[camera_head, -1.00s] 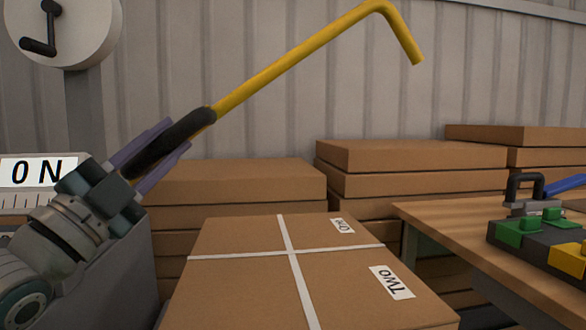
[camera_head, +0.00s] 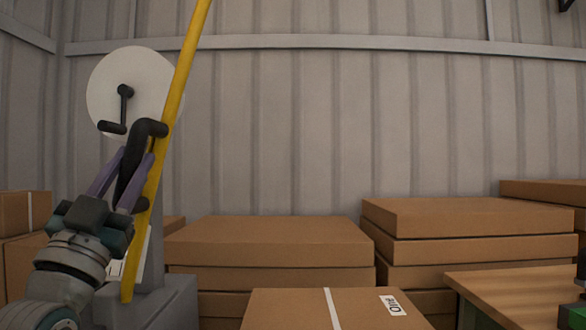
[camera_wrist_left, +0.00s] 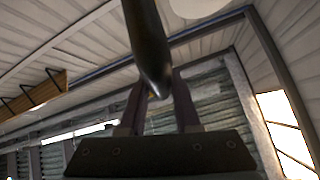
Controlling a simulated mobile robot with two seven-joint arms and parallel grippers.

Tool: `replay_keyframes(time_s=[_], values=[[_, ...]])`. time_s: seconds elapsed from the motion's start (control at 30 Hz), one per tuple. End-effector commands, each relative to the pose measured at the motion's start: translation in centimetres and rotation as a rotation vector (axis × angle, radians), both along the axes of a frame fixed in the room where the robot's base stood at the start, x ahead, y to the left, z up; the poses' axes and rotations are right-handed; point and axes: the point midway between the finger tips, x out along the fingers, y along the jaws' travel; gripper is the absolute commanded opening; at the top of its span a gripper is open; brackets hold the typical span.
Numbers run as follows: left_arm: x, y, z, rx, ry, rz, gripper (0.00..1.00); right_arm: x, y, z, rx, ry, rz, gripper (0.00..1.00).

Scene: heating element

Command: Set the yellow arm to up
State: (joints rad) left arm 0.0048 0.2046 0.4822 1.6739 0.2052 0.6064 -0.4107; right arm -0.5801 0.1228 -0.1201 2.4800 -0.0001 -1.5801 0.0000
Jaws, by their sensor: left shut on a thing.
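The yellow arm (camera_head: 182,75) is a long rod that stands steeply, leaning a little right, in the head view. Its top runs out of the picture and its lower end is beside the grey stand. A black cranked handle (camera_head: 142,140) meets the rod near mid-height. My left gripper (camera_head: 129,182) is shut on this handle with its purple fingers. In the left wrist view the dark handle (camera_wrist_left: 148,45) points down between the fingers of my left gripper (camera_wrist_left: 159,98). My right gripper is out of view.
A white disc (camera_head: 150,75) with a small black crank is behind the rod, above a grey stand (camera_head: 155,305). Flat cardboard boxes (camera_head: 270,243) are stacked along the wall. A taped box (camera_head: 365,305) is in front, and a wooden table (camera_head: 510,290) is at right.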

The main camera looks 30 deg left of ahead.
Motion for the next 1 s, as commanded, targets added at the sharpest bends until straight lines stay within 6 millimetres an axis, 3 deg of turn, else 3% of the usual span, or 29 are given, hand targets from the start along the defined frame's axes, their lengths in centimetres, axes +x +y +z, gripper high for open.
replay_keyframes(time_s=[0.5, 0.53, 0.8, 1.0], values=[[-0.31, 0.44, 0.17, -0.018, -0.014, 0.001, 0.0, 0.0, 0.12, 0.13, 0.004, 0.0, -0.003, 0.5], [-0.31, 0.45, 0.16, -0.017, -0.014, 0.001, 0.32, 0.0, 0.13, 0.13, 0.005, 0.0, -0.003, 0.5], [-0.27, 0.42, 0.11, -0.018, -0.011, 0.001, 0.61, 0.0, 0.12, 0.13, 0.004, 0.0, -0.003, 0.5], [-0.25, 0.4, 0.08, -0.017, -0.01, 0.0, 0.61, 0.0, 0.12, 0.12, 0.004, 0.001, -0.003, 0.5]])
